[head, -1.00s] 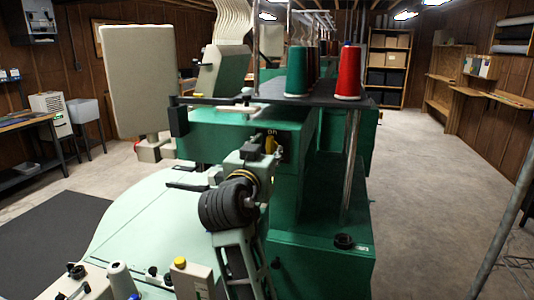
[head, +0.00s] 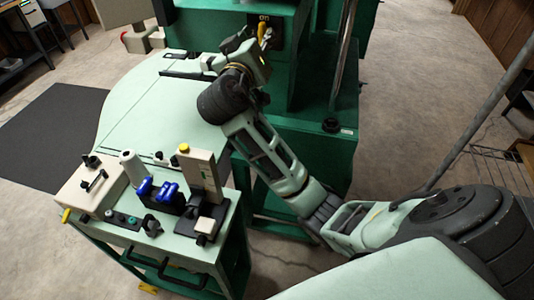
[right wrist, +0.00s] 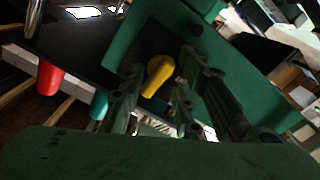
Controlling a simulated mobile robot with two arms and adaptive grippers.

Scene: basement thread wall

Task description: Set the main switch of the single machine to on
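The main switch (head: 262,30) is a yellow handle on a dark plate on the green machine (head: 304,85). In the head view the handle points roughly upright. The yellow handle (right wrist: 158,75) also shows in the right wrist view, between my fingers. My right gripper (head: 250,46) is just in front of the switch, partly covering it in the head view. Its fingers (right wrist: 155,95) stand apart in the right wrist view, with a gap on both sides of the handle; contact is not clear. My left gripper is not in view.
A cart (head: 190,245) at the front left holds a white cone, blue-and-black items and beige boxes. A pale green tabletop (head: 150,105) adjoins the machine. A metal pole (head: 480,110) stands at the right. Open concrete floor lies right of the machine.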

